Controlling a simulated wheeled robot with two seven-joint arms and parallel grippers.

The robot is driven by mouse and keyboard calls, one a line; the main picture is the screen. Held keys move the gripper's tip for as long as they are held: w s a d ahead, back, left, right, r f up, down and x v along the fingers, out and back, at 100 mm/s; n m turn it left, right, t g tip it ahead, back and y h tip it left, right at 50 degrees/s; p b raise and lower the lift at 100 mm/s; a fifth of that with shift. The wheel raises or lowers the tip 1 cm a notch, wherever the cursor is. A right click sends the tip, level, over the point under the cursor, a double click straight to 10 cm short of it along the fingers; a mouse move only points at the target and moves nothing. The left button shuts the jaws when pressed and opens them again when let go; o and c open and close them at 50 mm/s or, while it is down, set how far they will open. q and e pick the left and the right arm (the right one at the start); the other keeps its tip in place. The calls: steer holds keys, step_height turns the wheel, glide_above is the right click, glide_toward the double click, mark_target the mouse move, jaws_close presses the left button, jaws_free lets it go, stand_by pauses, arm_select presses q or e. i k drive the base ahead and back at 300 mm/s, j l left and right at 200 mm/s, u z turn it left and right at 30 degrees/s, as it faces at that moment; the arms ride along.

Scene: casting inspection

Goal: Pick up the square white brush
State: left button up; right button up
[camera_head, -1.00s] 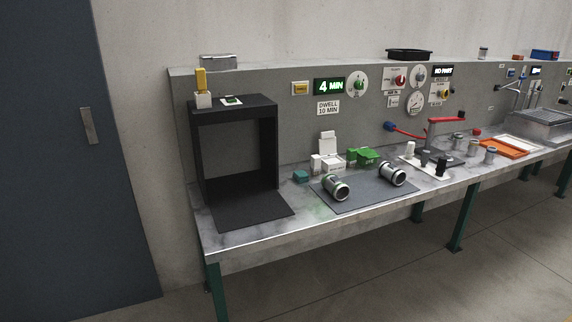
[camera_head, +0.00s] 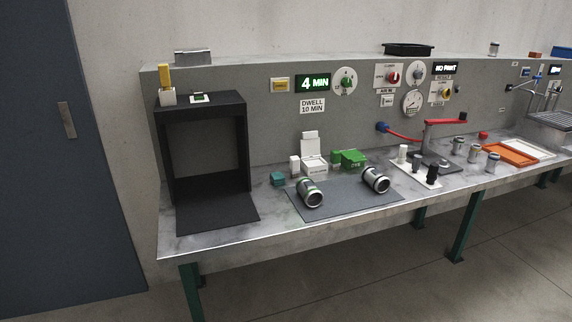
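Which thing is the square white brush is hard to tell at this size. A small white upright piece (camera_head: 403,152) stands at the back of a white plate, beside a grey one (camera_head: 417,162) and a black one (camera_head: 432,175). Another small white block (camera_head: 295,166) stands beside a white open-lidded box (camera_head: 314,163). A white block with a yellow upright part (camera_head: 167,97) sits on top of the black booth. Neither of my grippers is in view.
The long grey bench (camera_head: 225,242) holds the black booth (camera_head: 242,150) at left and a grey mat (camera_head: 345,203) with two metal cylindrical castings (camera_head: 311,193) (camera_head: 376,180). A green box (camera_head: 351,158), red-handled lever (camera_head: 447,122) and orange tray (camera_head: 511,153) stand further along. Open floor lies in front.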

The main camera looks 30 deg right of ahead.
mark_target(294, 169)
steer(key=l, duration=0.55)
steer(key=k+l+u, duration=0.1)
steer(key=l, duration=0.45)
steer(key=k+l, duration=0.1)
steer(key=l, duration=0.45)
steer(key=l+u, duration=0.1)
steer(key=l, duration=0.45)
steer(key=k, duration=0.05)
